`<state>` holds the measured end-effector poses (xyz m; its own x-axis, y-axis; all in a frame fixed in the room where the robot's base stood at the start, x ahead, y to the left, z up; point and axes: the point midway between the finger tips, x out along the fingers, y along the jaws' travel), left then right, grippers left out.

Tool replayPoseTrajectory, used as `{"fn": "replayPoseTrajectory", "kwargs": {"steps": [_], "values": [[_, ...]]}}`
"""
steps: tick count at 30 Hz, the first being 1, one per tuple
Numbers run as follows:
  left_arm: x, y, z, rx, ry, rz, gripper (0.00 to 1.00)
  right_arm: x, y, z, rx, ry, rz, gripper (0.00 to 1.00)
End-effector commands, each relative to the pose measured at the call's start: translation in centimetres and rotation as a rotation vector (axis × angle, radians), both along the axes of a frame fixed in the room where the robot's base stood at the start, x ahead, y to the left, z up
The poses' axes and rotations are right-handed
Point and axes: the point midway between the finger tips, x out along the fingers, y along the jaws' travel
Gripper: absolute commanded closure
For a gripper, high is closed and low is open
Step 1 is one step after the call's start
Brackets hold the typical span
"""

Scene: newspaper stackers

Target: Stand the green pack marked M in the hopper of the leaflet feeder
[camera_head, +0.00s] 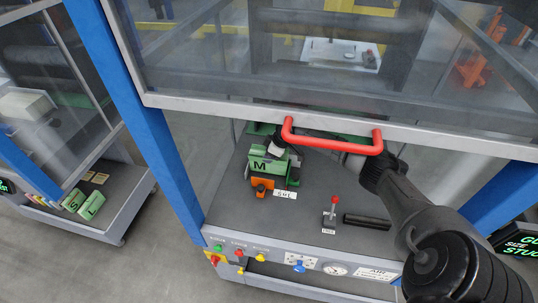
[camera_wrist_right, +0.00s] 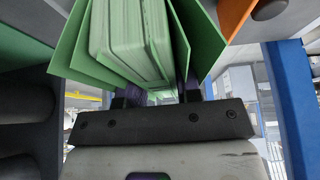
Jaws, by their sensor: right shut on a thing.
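The green pack marked M (camera_head: 259,164) stands at the leaflet feeder inside the machine, its M face toward the head camera. In the right wrist view the light green pack (camera_wrist_right: 130,40) lies between my right gripper's fingers (camera_wrist_right: 155,94), and the gripper is shut on it. Thin green plates (camera_wrist_right: 203,40) flank the pack on both sides, like hopper walls. Whether the pack rests on the hopper floor is hidden. In the head view my right arm reaches in from the right under the raised guard, and its fingertips are largely hidden. My left gripper is out of view.
A red handle (camera_head: 330,140) on the guard's lower edge hangs just above my right arm. A red-knobbed lever (camera_head: 332,213) and a black bar (camera_head: 367,221) are on the grey deck. Green packs marked S (camera_head: 75,200) lie at the left machine. Blue posts (camera_head: 140,110) bound the opening.

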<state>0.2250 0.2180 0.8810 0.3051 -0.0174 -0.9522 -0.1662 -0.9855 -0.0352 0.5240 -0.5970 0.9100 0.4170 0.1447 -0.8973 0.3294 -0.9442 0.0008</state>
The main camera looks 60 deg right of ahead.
Motion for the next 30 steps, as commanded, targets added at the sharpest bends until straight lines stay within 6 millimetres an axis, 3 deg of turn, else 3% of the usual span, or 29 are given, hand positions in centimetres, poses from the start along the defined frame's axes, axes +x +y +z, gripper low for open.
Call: {"fn": "replayPoseTrajectory", "kwargs": {"steps": [21, 22, 30], "values": [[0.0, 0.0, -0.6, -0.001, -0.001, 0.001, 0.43, 0.0, 0.0, -1.1, -0.001, -0.001, 0.0, 1.0], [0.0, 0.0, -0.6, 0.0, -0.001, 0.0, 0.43, 0.0, 0.0, -1.1, 0.0, -0.002, 0.0, 0.67], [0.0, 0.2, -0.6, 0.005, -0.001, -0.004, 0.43, 0.0, 0.0, -1.1, -0.001, -0.001, 0.0, 0.42]]}}
